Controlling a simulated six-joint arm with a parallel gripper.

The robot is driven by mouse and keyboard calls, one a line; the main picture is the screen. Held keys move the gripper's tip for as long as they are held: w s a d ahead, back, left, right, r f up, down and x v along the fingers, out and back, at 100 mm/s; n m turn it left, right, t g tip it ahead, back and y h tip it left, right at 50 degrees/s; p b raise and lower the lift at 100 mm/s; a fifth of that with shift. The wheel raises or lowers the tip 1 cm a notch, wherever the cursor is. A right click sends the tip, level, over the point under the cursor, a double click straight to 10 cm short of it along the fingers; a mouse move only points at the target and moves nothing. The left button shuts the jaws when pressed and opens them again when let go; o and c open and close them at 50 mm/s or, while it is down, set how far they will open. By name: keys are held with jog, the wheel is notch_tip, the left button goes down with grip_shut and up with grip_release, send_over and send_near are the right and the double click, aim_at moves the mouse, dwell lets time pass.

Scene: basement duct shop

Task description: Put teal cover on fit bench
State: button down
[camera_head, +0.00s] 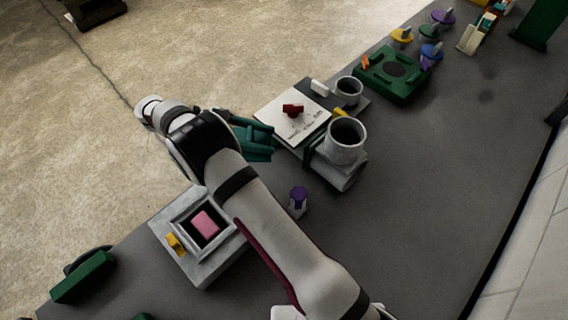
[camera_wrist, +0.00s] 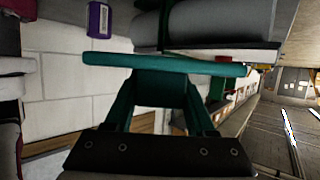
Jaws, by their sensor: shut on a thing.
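My gripper (camera_head: 252,135) is at the left edge of the dark grey bench top (camera_head: 400,200), beside a white panel with writing on it. In the wrist view its dark green fingers (camera_wrist: 160,88) are shut on the teal cover (camera_wrist: 200,66), a flat bar-like piece seen nearly edge-on across the fingertips. In the head view the cover is hard to tell apart from the green fingers. Whether it touches anything below cannot be told. Which part is the fit bench is not clear from any readable label.
The white panel (camera_head: 272,113) carries a dark red piece (camera_head: 292,109). Grey cylindrical fittings (camera_head: 346,141) stand to its right. A purple-topped piece (camera_head: 298,200) and a grey frame (camera_head: 205,274) around a pink block (camera_head: 205,222) lie nearer. A green tray (camera_head: 392,88) is farther back. The right bench area is clear.

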aim_at(266, 174)
notch_tip(266, 174, down, 12)
jog(key=shift+f, duration=0.15)
jog(key=shift+f, duration=0.65)
jog(key=shift+c, duration=1.1)
grip_release()
jog(key=shift+s+d, duration=0.1)
jog(key=shift+r, duration=0.1)
jog(key=v, duration=0.4)
jog(key=shift+d+r, duration=0.1)
jog(key=shift+r, duration=0.35)
jog(key=shift+v, duration=1)
